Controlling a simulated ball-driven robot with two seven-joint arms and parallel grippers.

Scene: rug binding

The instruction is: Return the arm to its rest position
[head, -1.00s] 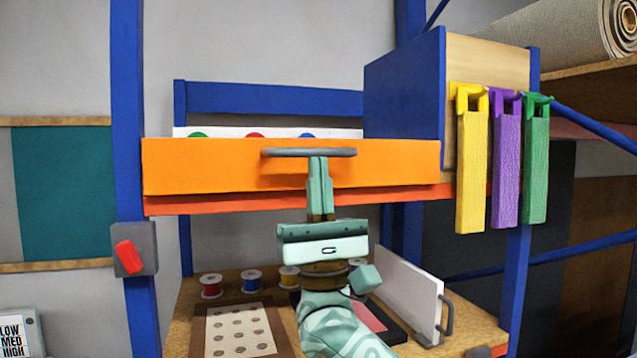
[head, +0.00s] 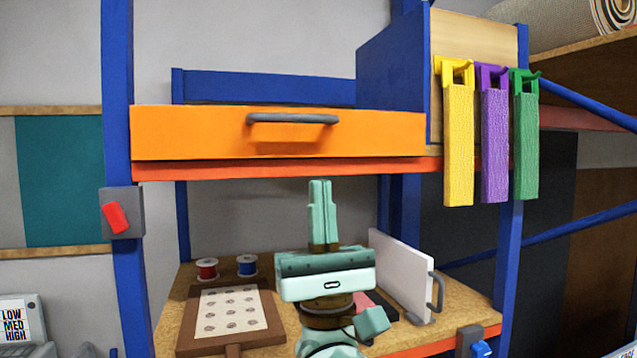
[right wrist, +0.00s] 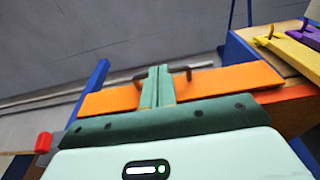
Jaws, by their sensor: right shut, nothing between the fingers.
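My right gripper (head: 320,183) is mint green and points up in the middle of the head view. Its two fingers are together with nothing between them. It is below the dark handle (head: 292,118) of the orange drawer (head: 190,133) and apart from it in the head view. In the right wrist view the closed fingertips (right wrist: 158,70) overlap the picture of the drawer front (right wrist: 228,80) and part of its handle. The drawer sits under the blue rack's upper level. My left gripper is not in view.
Below is a worktop (head: 170,318) with a dotted board (head: 232,310), thread spools (head: 207,268) and an upright white panel (head: 405,275). Yellow (head: 459,150), purple (head: 494,150) and green (head: 525,150) strips hang at right. A red switch (head: 115,217) is on the left post.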

